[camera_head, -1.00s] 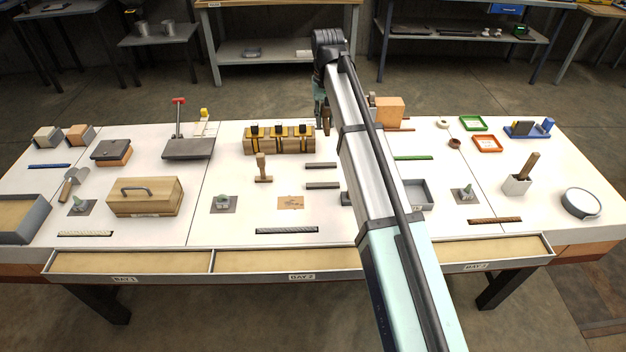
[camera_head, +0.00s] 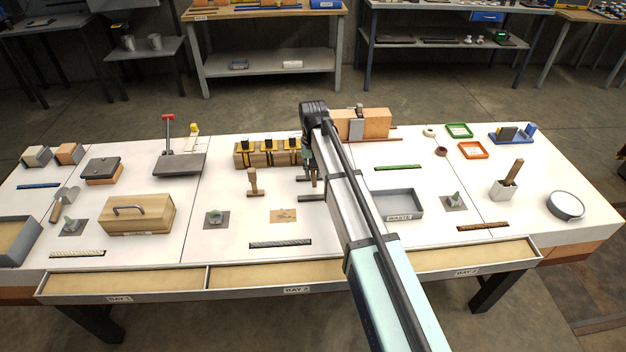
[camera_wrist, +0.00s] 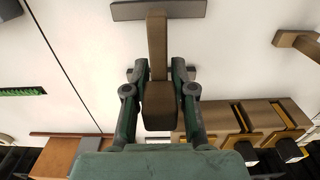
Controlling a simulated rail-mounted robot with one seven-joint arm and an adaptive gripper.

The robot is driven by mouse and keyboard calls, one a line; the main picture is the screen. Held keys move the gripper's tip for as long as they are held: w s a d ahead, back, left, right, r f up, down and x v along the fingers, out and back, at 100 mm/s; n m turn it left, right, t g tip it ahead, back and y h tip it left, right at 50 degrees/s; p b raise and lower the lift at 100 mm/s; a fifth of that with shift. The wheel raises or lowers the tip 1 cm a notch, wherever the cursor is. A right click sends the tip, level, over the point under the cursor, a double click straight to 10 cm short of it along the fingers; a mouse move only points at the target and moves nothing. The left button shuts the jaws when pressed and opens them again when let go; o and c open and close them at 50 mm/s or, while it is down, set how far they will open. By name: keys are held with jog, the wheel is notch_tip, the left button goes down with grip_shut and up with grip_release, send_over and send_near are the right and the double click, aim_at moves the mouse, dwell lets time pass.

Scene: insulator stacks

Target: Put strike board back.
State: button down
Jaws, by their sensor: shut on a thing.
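My gripper (camera_wrist: 160,92) is shut on a brown wooden piece, which I take to be the strike board (camera_wrist: 158,50). In the wrist view the board runs from between the fingers up to a dark grey bar (camera_wrist: 190,9). A second grey bar (camera_wrist: 132,75) is mostly hidden behind the board and fingers. In the head view my gripper (camera_head: 308,165) is low over the middle of the table, and the board (camera_head: 314,181) hangs below it near the two bars (camera_head: 310,198). I cannot tell whether the board touches them.
A wooden rack with yellow-and-black clamps (camera_head: 262,154) stands just left of my gripper. A wooden-handled stamp-like tool (camera_head: 253,183) stands upright in front of that rack. An orange-brown block (camera_head: 375,123) is behind right, and a grey waste tray (camera_head: 398,204) is to the right.

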aim_at(313, 190)
jog(key=shift+f+p, duration=0.3)
jog(key=shift+f, duration=1.9)
jog(key=shift+f, duration=0.45)
jog(key=c, duration=1)
grip_release()
jog(key=shift+o, duration=0.2)
notch_tip(313, 190, up, 13)
jog(key=shift+b, duration=1)
